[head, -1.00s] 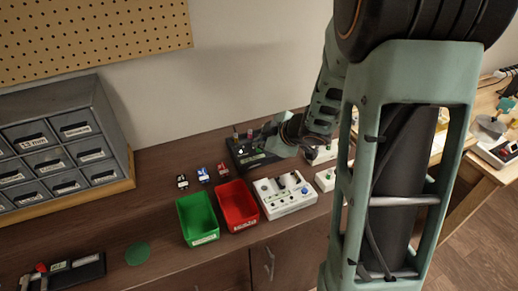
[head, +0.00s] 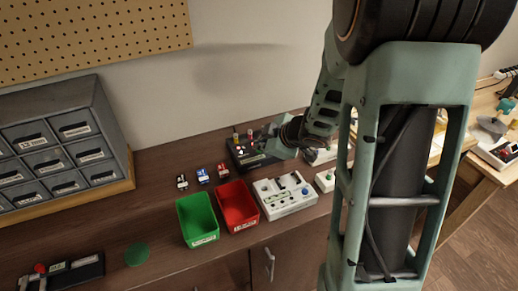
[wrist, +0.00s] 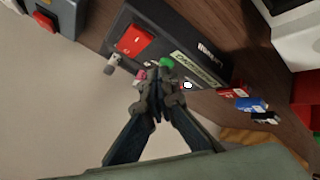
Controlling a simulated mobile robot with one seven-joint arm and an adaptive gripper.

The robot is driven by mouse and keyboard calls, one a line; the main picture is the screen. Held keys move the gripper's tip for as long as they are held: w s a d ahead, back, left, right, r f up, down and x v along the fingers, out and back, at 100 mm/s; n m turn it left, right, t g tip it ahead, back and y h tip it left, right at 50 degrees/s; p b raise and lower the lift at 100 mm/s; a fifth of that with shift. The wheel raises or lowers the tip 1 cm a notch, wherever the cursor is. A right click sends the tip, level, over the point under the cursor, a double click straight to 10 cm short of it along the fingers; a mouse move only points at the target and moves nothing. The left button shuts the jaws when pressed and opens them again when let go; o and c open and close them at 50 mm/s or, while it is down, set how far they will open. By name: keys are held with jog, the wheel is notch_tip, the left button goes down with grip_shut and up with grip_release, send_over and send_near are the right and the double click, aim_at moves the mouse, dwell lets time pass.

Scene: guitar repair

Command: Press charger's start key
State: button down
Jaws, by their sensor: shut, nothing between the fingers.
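The charger appears to be the black box (head: 240,158) at the back of the bench, left of my gripper (head: 270,139) in the head view. In the wrist view the black box (wrist: 190,50) carries a large red rocker switch (wrist: 135,40), a green key (wrist: 167,62), a white key (wrist: 187,86) and a pale label whose lettering is hard to read. My gripper (wrist: 158,88) is shut and empty. Its fingertips are at the key row, just below the green key in the picture. I cannot tell whether they touch any key. They partly hide the keys.
A white control box (head: 286,204), a red bin (head: 238,222) and a green bin (head: 187,232) stand in front. Small coloured blocks (head: 203,176) lie left of the charger. A grey drawer cabinet (head: 105,112) stands at left. The wall is close behind the bench.

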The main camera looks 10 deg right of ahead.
aim_at(260, 152)
jog(key=shift+r+p, duration=0.75)
notch_tip(260, 152, up, 5)
jog(key=p, duration=0.5)
dwell(0.6)
